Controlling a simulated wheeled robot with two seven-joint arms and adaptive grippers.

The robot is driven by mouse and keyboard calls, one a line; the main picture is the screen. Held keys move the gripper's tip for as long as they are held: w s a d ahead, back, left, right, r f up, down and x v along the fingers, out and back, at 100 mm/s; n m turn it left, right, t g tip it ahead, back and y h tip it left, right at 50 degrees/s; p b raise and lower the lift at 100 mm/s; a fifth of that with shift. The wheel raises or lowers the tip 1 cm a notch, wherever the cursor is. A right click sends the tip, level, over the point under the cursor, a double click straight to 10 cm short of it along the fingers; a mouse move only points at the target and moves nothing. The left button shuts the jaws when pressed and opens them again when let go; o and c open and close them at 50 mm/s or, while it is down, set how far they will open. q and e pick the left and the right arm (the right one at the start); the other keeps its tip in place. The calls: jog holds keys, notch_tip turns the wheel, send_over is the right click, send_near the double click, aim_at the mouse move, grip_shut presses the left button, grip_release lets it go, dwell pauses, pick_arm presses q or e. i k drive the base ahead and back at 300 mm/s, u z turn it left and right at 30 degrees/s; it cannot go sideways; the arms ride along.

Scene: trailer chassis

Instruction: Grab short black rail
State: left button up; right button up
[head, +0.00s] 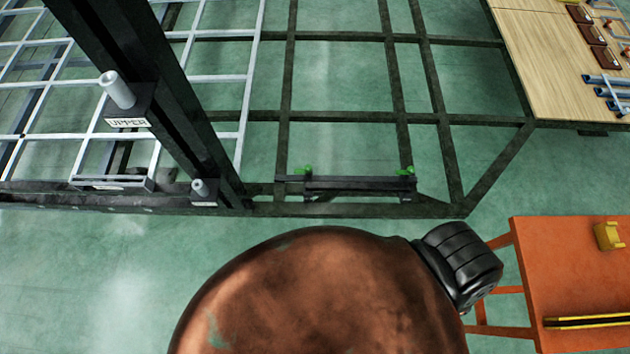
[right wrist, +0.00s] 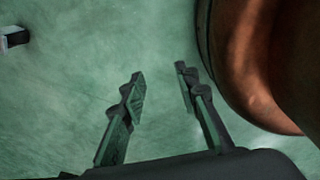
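A short black rail (head: 360,184) lies along the near dark beam of the trailer chassis (head: 345,209) in the head view. A small green part (head: 304,170) sits near its left end and another (head: 406,171) near its right end. My right gripper (right wrist: 160,76) shows in the right wrist view with its two fingers apart and nothing between them. Green floor shows behind the fingers, and the rail is not in that view. My left gripper is in neither view.
An orange table (head: 570,270) at the right holds a yellow block (head: 608,236) and a black-and-yellow strip (head: 588,322). A wooden bench (head: 545,60) with parts stands at the upper right. A dark post (head: 150,90) rises from the chassis left of the rail.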

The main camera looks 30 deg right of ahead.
aim_at(310, 186)
jog(key=u, duration=0.75)
jog(key=k, duration=0.9)
jog(key=z, duration=1.15)
jog(key=i, duration=0.5)
jog(key=z, duration=0.05)
